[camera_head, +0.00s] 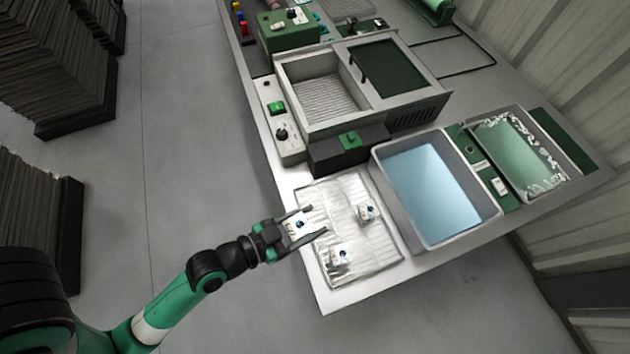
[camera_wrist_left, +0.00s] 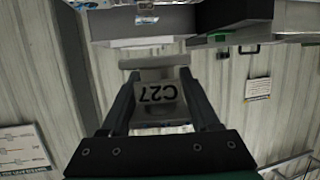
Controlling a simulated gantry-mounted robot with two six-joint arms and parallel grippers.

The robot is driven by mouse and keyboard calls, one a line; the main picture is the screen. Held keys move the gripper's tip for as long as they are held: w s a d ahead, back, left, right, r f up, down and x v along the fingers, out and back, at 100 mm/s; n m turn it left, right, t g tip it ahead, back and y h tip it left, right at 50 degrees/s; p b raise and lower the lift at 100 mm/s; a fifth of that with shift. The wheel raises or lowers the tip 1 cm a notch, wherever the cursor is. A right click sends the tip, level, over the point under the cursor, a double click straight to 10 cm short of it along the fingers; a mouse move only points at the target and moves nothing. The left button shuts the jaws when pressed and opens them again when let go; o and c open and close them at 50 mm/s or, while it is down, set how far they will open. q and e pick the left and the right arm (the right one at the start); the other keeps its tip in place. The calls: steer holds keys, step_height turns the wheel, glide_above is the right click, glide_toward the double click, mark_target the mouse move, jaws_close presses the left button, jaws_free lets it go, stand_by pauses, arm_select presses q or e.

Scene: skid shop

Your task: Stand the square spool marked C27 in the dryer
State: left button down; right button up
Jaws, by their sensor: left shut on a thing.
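My left gripper (camera_head: 301,229) is shut on a small pale square spool (camera_head: 298,223) at the left edge of a wire-lined tray. In the left wrist view the spool's face reads C27 (camera_wrist_left: 157,93), upside down, between the two fingers. I cannot tell whether the spool touches the tray. The dryer (camera_head: 445,98) looks to be the metal box farther back; its left bay (camera_head: 322,82) is uncovered and shows a ribbed floor. A dark panel (camera_head: 387,67) with a handle covers its right part. My right gripper is not in view.
The tray (camera_head: 383,263) holds two other square spools, one right (camera_head: 367,212) and one in front (camera_head: 340,257). A grey basin of blue liquid (camera_head: 430,185) stands to the right. A dark box with a green switch (camera_head: 349,139) and a control strip (camera_head: 285,130) border the dryer.

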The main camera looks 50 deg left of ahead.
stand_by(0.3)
arm_select(q)
steer(key=w+n+y, duration=0.1)
steer(key=w, duration=0.4)
step_height(320, 180, up, 29)
steer(key=s+p, duration=0.2)
steer(key=p, duration=3.4)
steer(key=shift+a+p, duration=0.4)
steer(key=shift+a, duration=0.05)
steer(key=shift+r, duration=0.2)
